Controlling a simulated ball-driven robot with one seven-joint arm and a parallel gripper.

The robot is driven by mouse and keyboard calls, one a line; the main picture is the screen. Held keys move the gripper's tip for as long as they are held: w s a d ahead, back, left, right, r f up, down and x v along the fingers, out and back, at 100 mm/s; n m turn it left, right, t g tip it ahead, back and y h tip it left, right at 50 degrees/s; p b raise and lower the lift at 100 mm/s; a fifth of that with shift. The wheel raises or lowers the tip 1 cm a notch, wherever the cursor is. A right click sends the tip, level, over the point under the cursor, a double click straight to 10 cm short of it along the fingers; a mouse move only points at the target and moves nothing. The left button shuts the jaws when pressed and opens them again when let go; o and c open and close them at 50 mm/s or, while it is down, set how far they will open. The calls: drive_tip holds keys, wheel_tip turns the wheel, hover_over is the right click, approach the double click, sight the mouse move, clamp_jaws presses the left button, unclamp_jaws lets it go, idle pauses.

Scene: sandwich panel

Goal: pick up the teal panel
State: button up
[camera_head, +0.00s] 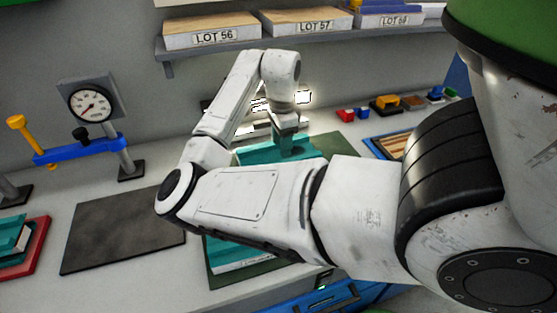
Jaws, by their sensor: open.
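The teal panel (254,155) lies on a dark green mat (330,146) in the middle of the bench, partly hidden by my arm. My gripper (291,146) is over the panel, pointing down, with its lower end at or just above the panel's surface. The fingers are small and dark here, and I cannot tell whether they touch the panel.
A black mat (125,230) lies left of my arm. A gauge stand with a blue bar (85,150) stands at the back left. A red tray (30,262) holds teal pieces. Small coloured blocks (385,104) and a blue tray are at right. A shelf (300,47) holds lot boxes above.

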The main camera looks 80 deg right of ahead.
sight(285, 162)
drive_tip(key=shift+s+d+f+p, duration=0.1)
drive_tip(key=shift+s+f+p, duration=0.1)
drive_tip(key=shift+f, duration=0.75)
drive_tip(key=shift+s+d+f+p, duration=0.1)
drive_tip(key=shift+f+p, duration=0.05)
drive_tip(key=shift+f, duration=0.8)
drive_tip(key=shift+s+f+p, duration=0.15)
drive_tip(key=shift+f+p, duration=0.05)
drive_tip(key=shift+f, duration=0.75)
drive_tip(key=shift+c, duration=0.4)
clamp_jaws()
